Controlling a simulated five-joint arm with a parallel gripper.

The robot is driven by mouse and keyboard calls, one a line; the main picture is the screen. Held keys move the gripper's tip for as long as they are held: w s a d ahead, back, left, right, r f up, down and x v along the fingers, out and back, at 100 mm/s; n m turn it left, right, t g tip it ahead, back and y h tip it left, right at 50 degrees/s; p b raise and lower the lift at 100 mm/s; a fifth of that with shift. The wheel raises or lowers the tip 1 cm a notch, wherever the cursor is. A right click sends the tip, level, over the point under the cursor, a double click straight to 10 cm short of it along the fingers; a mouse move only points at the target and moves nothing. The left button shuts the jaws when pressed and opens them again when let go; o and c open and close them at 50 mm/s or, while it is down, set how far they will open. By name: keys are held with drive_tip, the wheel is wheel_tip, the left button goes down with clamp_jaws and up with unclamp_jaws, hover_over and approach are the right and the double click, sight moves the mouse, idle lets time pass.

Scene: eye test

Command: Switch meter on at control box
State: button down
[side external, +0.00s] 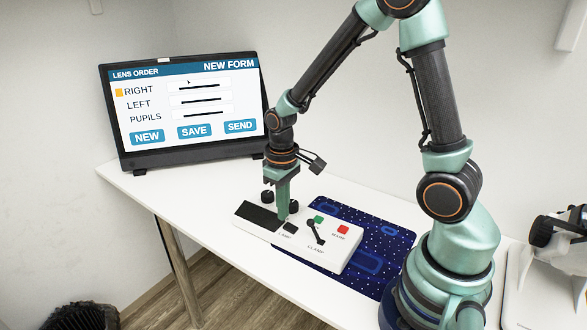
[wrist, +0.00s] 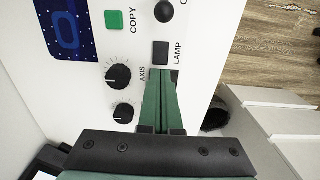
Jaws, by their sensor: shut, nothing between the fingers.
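The white control box (side external: 334,257) lies on the desk. It has a dark blank panel (side external: 258,215), a dark square LAMP switch (side external: 290,228), a black CLAMP lever (side external: 315,232), a green button (side external: 319,219) and a red MARK button (side external: 342,229). The wrist view shows the LAMP switch (wrist: 161,53), the green COPY button (wrist: 114,19) and two black knobs (wrist: 117,77) (wrist: 124,113), with AXIS printed by the larger. My gripper (side external: 282,214) is shut and empty, its tips (wrist: 162,73) just beside the LAMP switch; contact is unclear. I read no "meter" label.
A monitor (side external: 190,148) showing a lens order form stands on the desk at the back left. A dark blue patterned mat (side external: 375,234) lies under and beside the box. The white desk (side external: 180,192) is clear in front of the monitor. White equipment (side external: 545,260) stands at right.

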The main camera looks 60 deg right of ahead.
sight(285, 224)
drive_tip(key=shift+f, duration=0.65)
idle(0.4)
wheel_tip(285, 224, up, 7)
idle(1.0)
drive_tip(key=shift+s+f, duration=0.15)
drive_tip(key=shift+f, duration=1.3)
drive_tip(key=shift+s+f, duration=0.1)
drive_tip(key=shift+f, duration=1.35)
